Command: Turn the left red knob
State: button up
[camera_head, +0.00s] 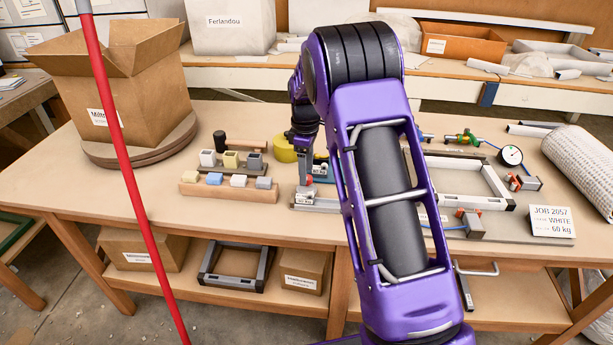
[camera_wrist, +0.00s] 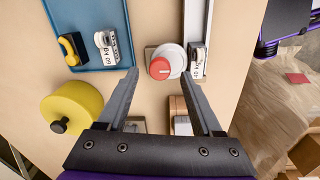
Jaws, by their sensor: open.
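The left red knob (camera_wrist: 160,68) shows in the wrist view with a round white part beside it, at the end of a pale frame bar. In the head view this knob (camera_head: 309,181) is a small red spot, partly hidden by my gripper (camera_head: 305,172). My gripper (camera_wrist: 159,76) is open in the wrist view, one finger to each side of the knob in the picture. No contact shows, and the height of the fingertips over the knob is hard to judge. My purple arm hides part of the frame in the head view.
A blue tray (camera_wrist: 65,30) with small labelled items and a yellow round object (camera_wrist: 72,108) are to the left in the wrist view. A wooden rack (camera_head: 228,190) with coloured blocks stands left of my gripper. A gauge (camera_head: 510,155) and a job card (camera_head: 551,222) are at right.

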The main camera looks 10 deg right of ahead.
jog(key=shift+f, duration=0.95)
jog(key=shift+c, duration=0.2)
grip_shut()
